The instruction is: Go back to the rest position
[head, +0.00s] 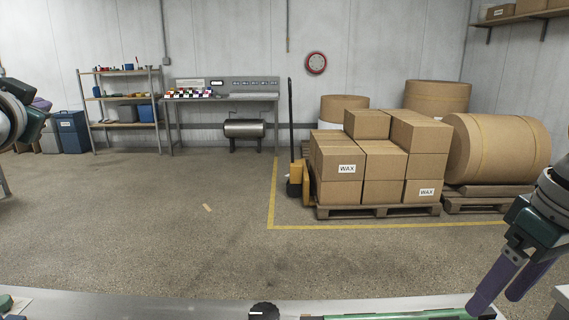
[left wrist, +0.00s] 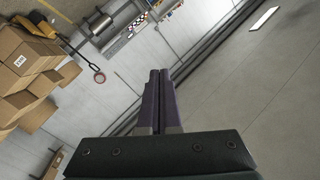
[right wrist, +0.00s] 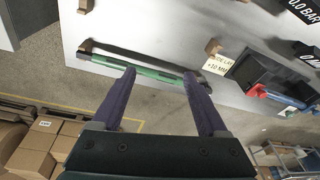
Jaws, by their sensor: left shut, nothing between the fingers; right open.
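My left gripper (head: 41,103) is at the far left edge of the head view, only partly in frame. In the left wrist view its two purple fingers (left wrist: 159,76) are together with nothing between them, pointing toward the wall and ceiling. My right gripper (head: 500,294) is at the lower right of the head view, pointing down. In the right wrist view its purple fingers (right wrist: 159,74) are spread apart and empty.
The light grey bench (head: 150,305) runs along the bottom of the head view, with a black knob (head: 263,311). A dark device (right wrist: 270,82) stands on it. Wax boxes (head: 383,176), a paper roll (head: 497,149) and shelves (head: 119,97) stand farther off. The floor between is open.

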